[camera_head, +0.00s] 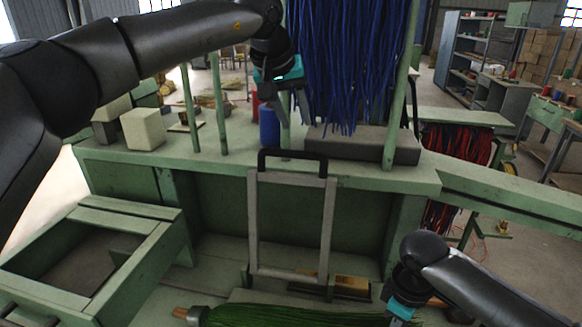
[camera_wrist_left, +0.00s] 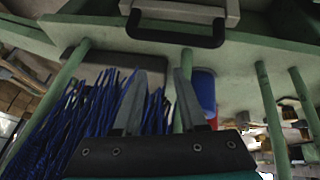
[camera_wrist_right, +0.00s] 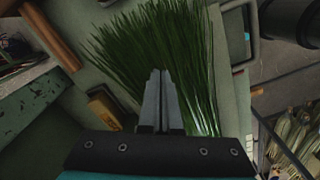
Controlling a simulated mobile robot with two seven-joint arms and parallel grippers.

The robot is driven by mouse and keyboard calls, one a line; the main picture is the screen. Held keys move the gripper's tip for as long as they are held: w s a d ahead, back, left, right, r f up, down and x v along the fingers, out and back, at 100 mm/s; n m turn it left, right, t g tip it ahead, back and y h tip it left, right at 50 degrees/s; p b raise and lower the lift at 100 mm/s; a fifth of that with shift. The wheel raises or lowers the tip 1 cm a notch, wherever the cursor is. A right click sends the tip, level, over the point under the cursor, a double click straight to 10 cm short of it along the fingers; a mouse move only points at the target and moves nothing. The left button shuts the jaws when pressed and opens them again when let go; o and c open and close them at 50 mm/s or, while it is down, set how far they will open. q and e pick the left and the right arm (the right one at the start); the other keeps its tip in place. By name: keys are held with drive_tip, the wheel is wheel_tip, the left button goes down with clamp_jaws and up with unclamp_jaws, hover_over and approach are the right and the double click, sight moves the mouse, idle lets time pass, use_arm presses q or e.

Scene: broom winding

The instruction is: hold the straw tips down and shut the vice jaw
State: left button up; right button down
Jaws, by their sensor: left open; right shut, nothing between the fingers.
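Green straw (camera_head: 290,316) lies along the bottom edge of the head view, with a wooden handle end (camera_head: 181,312) at its left. A grey metal frame with a black handle (camera_head: 292,154) stands upright behind it; I take it for the vice jaw, raised. The handle also shows in the left wrist view (camera_wrist_left: 175,38). My left gripper (camera_head: 284,103) is open and empty, up beside the hanging blue straw. My right gripper (camera_wrist_right: 161,75) is shut and empty, its fingers over the spread green straw tips (camera_wrist_right: 165,45); contact is unclear.
Blue straw (camera_head: 345,65) hangs above a grey block (camera_head: 360,143) on the green bench. A blue cylinder (camera_head: 269,127) and green posts (camera_head: 219,105) stand near my left gripper. A green open box (camera_head: 60,250) is at lower left. A small yellow-brown block (camera_head: 350,284) lies by the frame's foot.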

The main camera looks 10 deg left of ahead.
sight(281, 153)
use_arm(q)
drive_tip(key=shift+o, duration=0.6)
drive_tip(key=shift+a+f+n+g+h, duration=0.15)
drive_tip(key=shift+f+n+g+h, duration=0.25)
drive_tip(key=shift+f+n+h, duration=0.15)
drive_tip(key=s+a+f+n+h, duration=0.3)
drive_tip(key=a+f+n+h, duration=0.1)
drive_tip(key=a+n+h, duration=0.6)
drive_tip(key=shift+m+g+h, duration=0.3)
drive_tip(key=shift+m+h, duration=0.15)
drive_tip(key=shift+h, duration=0.2)
drive_tip(key=x, duration=1)
drive_tip(key=shift+w+d+f, duration=0.2)
drive_tip(key=shift+w+f, duration=0.05)
drive_tip(key=shift+f, duration=0.15)
clamp_jaws()
